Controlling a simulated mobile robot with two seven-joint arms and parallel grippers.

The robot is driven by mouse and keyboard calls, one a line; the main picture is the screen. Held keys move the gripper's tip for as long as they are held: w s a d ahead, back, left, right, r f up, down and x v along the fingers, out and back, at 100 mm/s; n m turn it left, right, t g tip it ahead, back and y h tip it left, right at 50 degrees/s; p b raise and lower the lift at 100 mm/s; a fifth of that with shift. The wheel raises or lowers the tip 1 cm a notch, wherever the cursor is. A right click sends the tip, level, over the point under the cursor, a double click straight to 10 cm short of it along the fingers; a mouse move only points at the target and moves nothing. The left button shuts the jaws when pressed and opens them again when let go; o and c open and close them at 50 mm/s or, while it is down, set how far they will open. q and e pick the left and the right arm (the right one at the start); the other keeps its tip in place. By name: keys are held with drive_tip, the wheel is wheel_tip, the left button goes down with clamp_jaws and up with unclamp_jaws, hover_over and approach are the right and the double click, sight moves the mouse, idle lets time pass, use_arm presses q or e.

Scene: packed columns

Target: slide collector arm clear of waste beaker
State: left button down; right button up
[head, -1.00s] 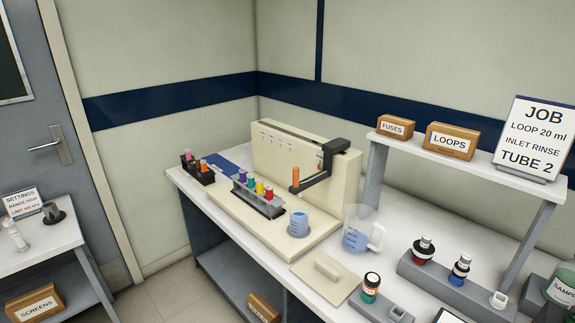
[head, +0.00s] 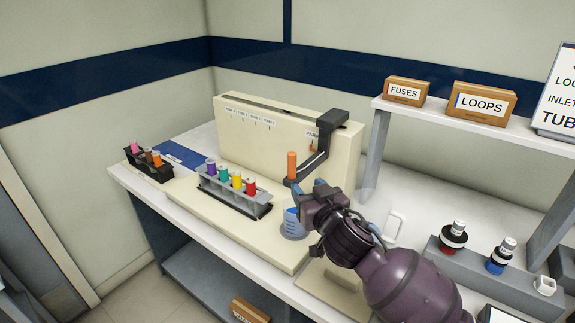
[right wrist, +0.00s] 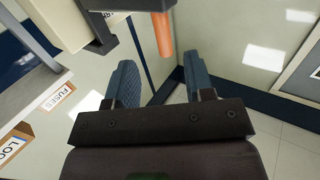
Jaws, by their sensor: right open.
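The black collector arm (head: 318,158) reaches out from the cream collector housing (head: 262,137), near its right end. An upright orange handle (head: 292,165) stands at its outer end, above the waste beaker (head: 291,222), a small beaker with blue markings. My right gripper (head: 308,190) is open and empty, just right of and below the handle; it partly hides the beaker. In the right wrist view the handle (right wrist: 163,38) shows just beyond the gap between the two open fingers, and I see no contact. My left gripper is not in view.
A rack of coloured tubes (head: 234,190) stands left of the beaker. A small dark rack (head: 150,162) is at the far left. A clear jug (head: 392,228) is partly behind my right arm. A shelf with boxes marked FUSES (head: 405,91) and LOOPS (head: 480,104) is at right.

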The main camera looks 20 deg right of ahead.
sight(294, 165)
drive_tip(key=w, duration=0.3)
drive_tip(key=w+r, duration=0.1)
drive_tip(key=w, duration=0.3)
drive_tip(key=w+a, duration=0.1)
drive_tip(key=w, duration=0.3)
drive_tip(key=shift+w+r+b, duration=0.2)
drive_tip(key=shift+r+b, duration=0.05)
drive_tip(key=shift+b, duration=0.15)
drive_tip(key=shift+c, duration=0.5)
clamp_jaws()
